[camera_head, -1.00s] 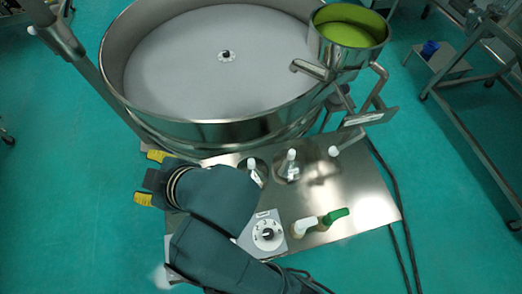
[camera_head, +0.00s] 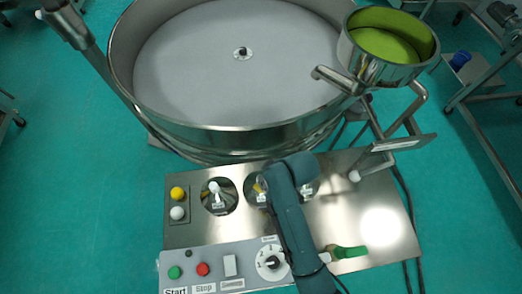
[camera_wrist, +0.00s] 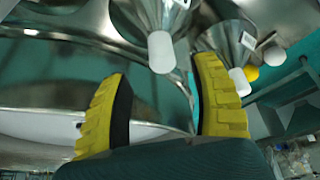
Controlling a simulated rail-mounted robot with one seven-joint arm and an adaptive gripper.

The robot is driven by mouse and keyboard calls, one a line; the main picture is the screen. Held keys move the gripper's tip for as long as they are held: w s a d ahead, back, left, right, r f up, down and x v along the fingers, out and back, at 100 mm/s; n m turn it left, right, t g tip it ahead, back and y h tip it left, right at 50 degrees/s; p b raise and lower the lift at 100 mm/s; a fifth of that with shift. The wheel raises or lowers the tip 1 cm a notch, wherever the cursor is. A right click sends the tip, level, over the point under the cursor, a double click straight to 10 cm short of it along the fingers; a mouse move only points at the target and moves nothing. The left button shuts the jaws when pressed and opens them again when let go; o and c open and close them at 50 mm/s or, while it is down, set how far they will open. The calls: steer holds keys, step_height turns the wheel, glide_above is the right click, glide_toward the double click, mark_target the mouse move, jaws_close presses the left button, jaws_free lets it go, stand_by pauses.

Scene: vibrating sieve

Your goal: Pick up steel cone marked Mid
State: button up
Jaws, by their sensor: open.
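Several steel cones with white knobs stand on the steel plate (camera_head: 340,215). In the head view the left cone (camera_head: 218,192) is clear, and my arm partly covers the middle and right cones. My gripper (camera_head: 262,188) is over the middle cone, mostly hidden by the arm. In the wrist view, a cone (camera_wrist: 150,12) with a white knob (camera_wrist: 160,52) shows beyond and between the yellow fingertips of my open gripper (camera_wrist: 160,75). The fingers appear apart from it. Another labelled cone (camera_wrist: 232,42) is to the right. I cannot read which label says Mid.
The large round sieve (camera_head: 235,135) stands behind the plate, with a green-lined cup (camera_head: 385,50) at its right. A control panel (camera_head: 215,268) with buttons and a dial is in front. A green-handled valve (camera_head: 348,252) is at right.

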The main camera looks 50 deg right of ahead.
steer(key=x, duration=0.5)
steer(key=shift+a+f+p, duration=0.15)
steer(key=shift+f+p, duration=0.2)
jaws_close()
steer(key=shift+r, duration=0.1)
